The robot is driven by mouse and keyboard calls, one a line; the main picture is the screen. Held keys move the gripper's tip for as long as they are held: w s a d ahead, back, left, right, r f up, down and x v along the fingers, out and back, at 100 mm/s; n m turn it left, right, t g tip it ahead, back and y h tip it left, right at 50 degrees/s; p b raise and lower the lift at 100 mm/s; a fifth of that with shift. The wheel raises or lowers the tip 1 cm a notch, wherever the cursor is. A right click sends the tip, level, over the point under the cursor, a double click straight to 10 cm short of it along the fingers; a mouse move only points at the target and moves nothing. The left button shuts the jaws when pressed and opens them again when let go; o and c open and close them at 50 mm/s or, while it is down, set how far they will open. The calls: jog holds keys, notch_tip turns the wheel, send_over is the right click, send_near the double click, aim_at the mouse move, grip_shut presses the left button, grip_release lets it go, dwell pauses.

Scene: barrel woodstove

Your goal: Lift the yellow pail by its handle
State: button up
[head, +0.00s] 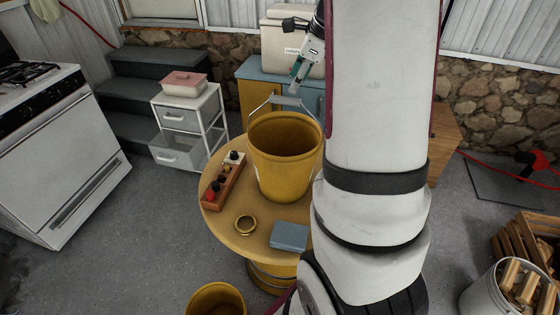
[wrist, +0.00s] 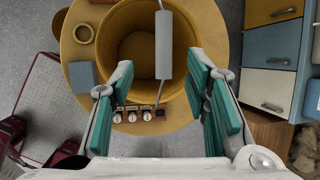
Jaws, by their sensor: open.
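The yellow pail (head: 283,155) stands upright on a round yellow table (head: 222,222). Its wire handle is raised, with a grey grip (head: 287,101) above the rim. My gripper (head: 297,82) is just above the grip in the head view, pointing down, partly beside my arm. In the wrist view the pail (wrist: 125,35) lies below, and the grey grip (wrist: 163,45) shows between the lines of my open teal-padded fingers (wrist: 161,80). The fingers are apart from each other and hold nothing. Whether they are level with the grip I cannot tell.
A wooden rack with knobs (head: 222,190), a small yellow ring-shaped thing (head: 245,225) and a blue-grey box (head: 289,236) lie on the table near the pail. A cabinet (head: 262,88) with a white cooler (head: 290,45) stands behind. Another yellow container (head: 215,298) is in front.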

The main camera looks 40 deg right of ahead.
aim_at(284, 100)
jog(key=x, duration=0.4)
jog(key=shift+w+a+f, duration=0.1)
jog(key=shift+f, duration=0.1)
jog(key=shift+w+x, duration=0.25)
jog(key=shift+x, duration=2.4)
jog(key=shift+d+r, duration=0.1)
jog(key=shift+d, duration=0.1)
grip_shut()
